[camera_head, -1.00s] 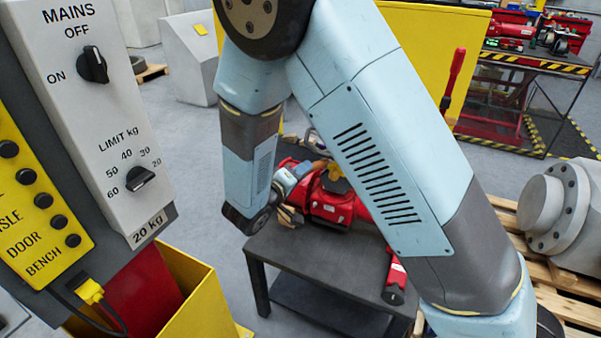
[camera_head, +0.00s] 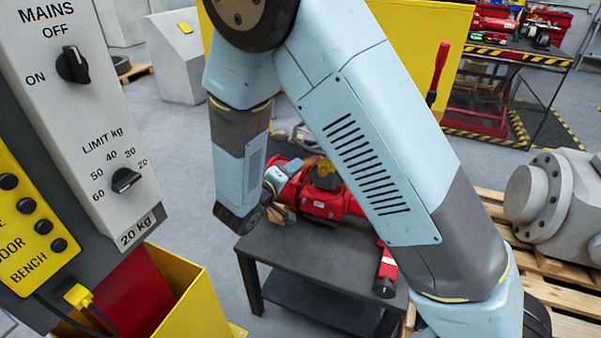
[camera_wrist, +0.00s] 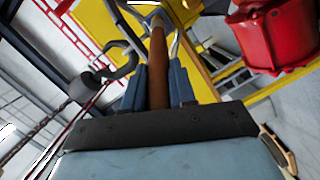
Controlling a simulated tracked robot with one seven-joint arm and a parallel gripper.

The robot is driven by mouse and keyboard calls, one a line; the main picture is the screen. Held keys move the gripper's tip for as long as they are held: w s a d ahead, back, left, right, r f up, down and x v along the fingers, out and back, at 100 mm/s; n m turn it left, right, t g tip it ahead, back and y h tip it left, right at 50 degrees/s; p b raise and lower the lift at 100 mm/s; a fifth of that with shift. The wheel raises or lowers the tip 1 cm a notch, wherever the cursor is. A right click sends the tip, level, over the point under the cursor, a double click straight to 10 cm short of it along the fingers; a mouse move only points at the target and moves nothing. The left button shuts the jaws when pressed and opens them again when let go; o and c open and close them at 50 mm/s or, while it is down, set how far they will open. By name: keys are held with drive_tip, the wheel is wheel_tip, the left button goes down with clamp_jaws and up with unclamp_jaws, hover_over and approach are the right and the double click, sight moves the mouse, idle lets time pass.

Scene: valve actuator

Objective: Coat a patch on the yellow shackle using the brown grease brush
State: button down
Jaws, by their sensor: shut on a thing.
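My gripper (camera_wrist: 157,82) is shut on the brown handle of the grease brush (camera_wrist: 158,62), its blue fingers on either side. In the head view, the gripper (camera_head: 286,174) is beside the red actuator (camera_head: 322,200) on the dark bench, with the brown handle (camera_head: 310,162) pointing right. A small yellow part (camera_head: 326,172), possibly the shackle, sits on top of the actuator close to the brush. The brush tip is not clear in either view, so I cannot tell whether it touches the yellow part.
A control panel (camera_head: 125,120) stands close on the left above a yellow box (camera_head: 205,305). A red tool (camera_head: 386,268) lies at the bench's (camera_head: 300,250) right edge. A grey flanged part (camera_head: 545,195) rests on a pallet at right. A grey hook (camera_wrist: 115,72) shows in the wrist view.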

drive_tip(key=a, duration=0.1)
drive_tip(key=w+a, duration=0.1)
drive_tip(key=a, duration=0.1)
drive_tip(key=shift+w+a, duration=0.25)
drive_tip(key=shift+a, duration=0.15)
drive_tip(key=shift+s, duration=0.1)
idle(0.4)
drive_tip(key=shift+s+d+f+v, duration=0.1)
drive_tip(key=shift+d+v, duration=0.05)
drive_tip(key=shift+v, duration=0.8)
drive_tip(key=shift+s+d+f+v, duration=0.1)
drive_tip(key=shift+d+v, duration=0.05)
drive_tip(key=shift+v, duration=0.8)
drive_tip(key=shift+s+d+f+v, duration=0.1)
drive_tip(key=shift+d+v, duration=0.05)
drive_tip(key=shift+v, duration=0.8)
drive_tip(key=shift+s+a, duration=0.1)
drive_tip(key=v, duration=0.2)
drive_tip(key=shift+s+f, duration=0.1)
drive_tip(key=shift+s, duration=0.3)
